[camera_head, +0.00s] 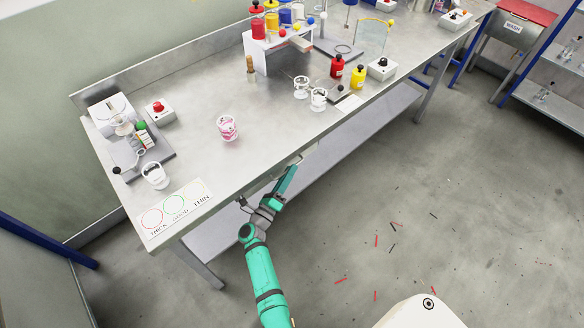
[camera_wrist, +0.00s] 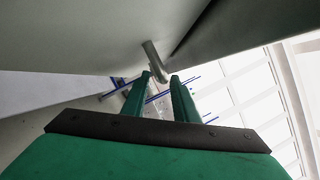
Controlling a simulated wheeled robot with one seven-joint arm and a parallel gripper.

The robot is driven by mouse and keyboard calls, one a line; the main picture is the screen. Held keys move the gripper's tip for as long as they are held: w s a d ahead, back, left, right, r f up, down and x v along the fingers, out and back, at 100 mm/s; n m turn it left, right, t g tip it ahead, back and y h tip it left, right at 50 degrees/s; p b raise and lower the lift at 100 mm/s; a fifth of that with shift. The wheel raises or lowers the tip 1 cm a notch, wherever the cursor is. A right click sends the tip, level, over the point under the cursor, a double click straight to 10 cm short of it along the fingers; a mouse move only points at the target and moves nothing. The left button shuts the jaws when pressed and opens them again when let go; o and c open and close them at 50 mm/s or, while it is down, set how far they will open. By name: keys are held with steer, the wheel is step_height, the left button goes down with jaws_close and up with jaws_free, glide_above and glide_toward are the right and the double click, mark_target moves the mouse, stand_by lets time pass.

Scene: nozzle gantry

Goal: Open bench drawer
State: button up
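The bench (camera_head: 185,85) is a long grey metal-topped table in the head view. My gripper (camera_head: 296,163) is at its front edge, near the middle, just below the top. In the wrist view, my gripper (camera_wrist: 160,78) has its two green fingers apart, with nothing clearly held. A short bent metal bar, seemingly the drawer handle (camera_wrist: 152,58), shows at the gap between the fingertips. I cannot tell whether it touches them. Smooth grey panels of the bench or drawer lie above the fingers. The drawer front is mostly hidden by the bench top and my arm in the head view.
A pink-stained beaker (camera_head: 228,128) stands on the bench behind my gripper. A lower shelf (camera_head: 335,148) runs under the bench. The floor (camera_head: 440,190) in front is open, with small scattered sticks.

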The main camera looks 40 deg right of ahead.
steer(key=shift+x, duration=1.3)
steer(key=shift+c, duration=0.2)
jaws_close()
stand_by(0.4)
